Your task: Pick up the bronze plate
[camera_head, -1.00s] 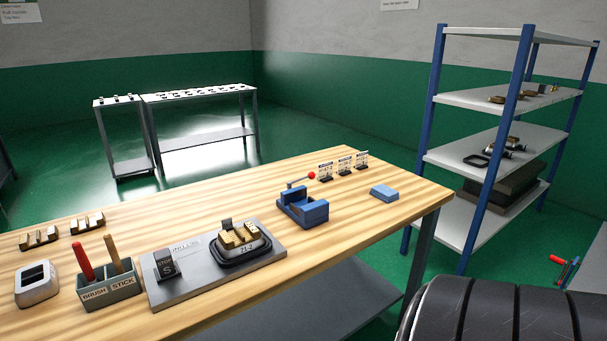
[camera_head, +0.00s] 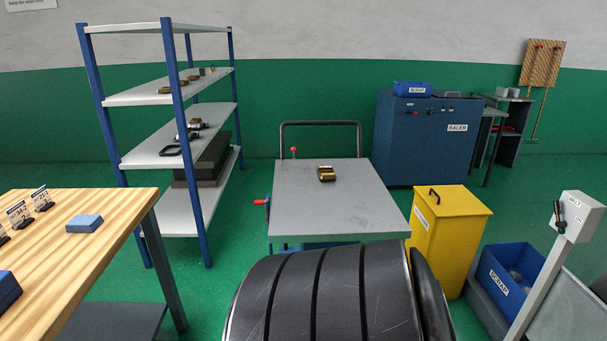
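A small bronze-coloured piece (camera_head: 326,174) lies on the grey top of a cart (camera_head: 325,215) in the middle of the view. It looks like a blocky plate with a dark gap or edge; its details are too small to tell. More small bronze-coloured pieces (camera_head: 165,90) lie on an upper shelf of the blue-posted rack at the left. I cannot tell from the picture which of these is the bronze plate. Neither of my grippers is in view.
A wooden table (camera_head: 100,240) stands at the left, with a blue block (camera_head: 84,223) on it. The rack (camera_head: 150,156) stands behind it. A yellow bin (camera_head: 450,230), a blue scrap box (camera_head: 512,275) and a blue baler (camera_head: 425,140) are at the right. Green floor shows between them.

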